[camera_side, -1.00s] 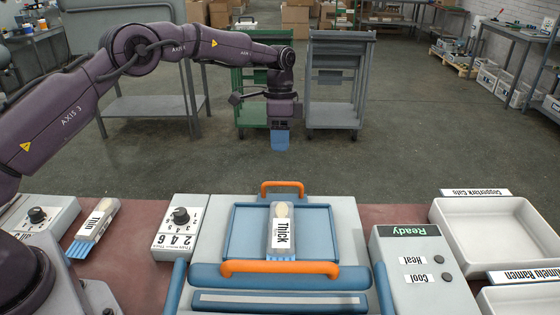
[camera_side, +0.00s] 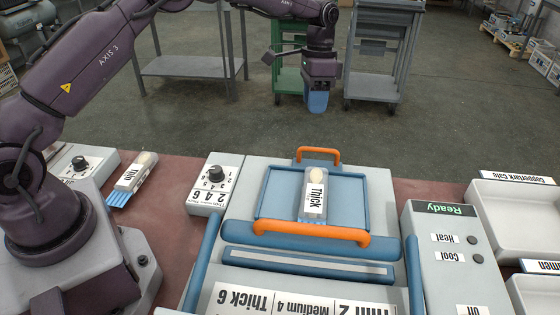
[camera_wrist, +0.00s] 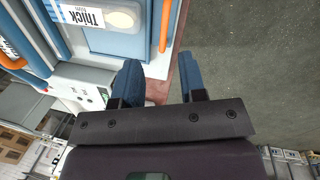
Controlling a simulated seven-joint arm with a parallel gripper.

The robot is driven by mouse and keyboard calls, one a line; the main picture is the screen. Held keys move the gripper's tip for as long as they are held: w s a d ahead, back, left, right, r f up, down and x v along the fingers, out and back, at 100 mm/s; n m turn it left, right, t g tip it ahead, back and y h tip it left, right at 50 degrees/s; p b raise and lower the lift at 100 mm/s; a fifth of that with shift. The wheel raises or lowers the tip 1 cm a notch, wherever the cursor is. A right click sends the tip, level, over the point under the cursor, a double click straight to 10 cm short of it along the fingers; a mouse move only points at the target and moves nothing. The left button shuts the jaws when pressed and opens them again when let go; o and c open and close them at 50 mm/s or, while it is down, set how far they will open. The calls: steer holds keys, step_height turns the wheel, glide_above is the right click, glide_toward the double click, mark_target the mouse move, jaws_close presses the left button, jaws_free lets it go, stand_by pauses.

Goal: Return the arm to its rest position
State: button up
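My gripper (camera_side: 317,101) hangs fingers down in the air, beyond the far edge of the bench and apart from everything. In the wrist view its two blue fingers (camera_wrist: 162,84) are spread with nothing between them. The press (camera_side: 345,190) has a blue recessed top with orange handles. A clear pack labelled Thick (camera_side: 314,194) lies on it, also visible at the upper left of the wrist view (camera_wrist: 82,14). A pack labelled Thin (camera_side: 131,178) lies on the bench left of the press.
A dial box (camera_side: 213,184) stands left of the press; another dial box (camera_side: 82,166) is farther left. A control panel (camera_side: 452,240) showing Ready is at right, with white trays (camera_side: 515,215) beyond. A green cart (camera_side: 288,72) and a grey cart (camera_side: 376,55) stand behind.

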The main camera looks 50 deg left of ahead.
steer(key=s+r+n+t, duration=0.2)
steer(key=s+r, duration=0.3)
steer(key=s, duration=0.6)
steer(key=s+r+n+t+y, duration=0.1)
steer(key=s+r, duration=0.4)
steer(key=s, duration=0.5)
steer(key=s+d+r+n+t, duration=0.1)
steer(key=s+r+t, duration=0.3)
steer(key=s, duration=0.7)
step_height(320, 180, up, 2)
steer(key=shift+s+r+n, duration=0.1)
steer(key=shift+s+n, duration=0.25)
steer(key=shift+n, duration=0.55)
steer(key=shift+d, duration=0.1)
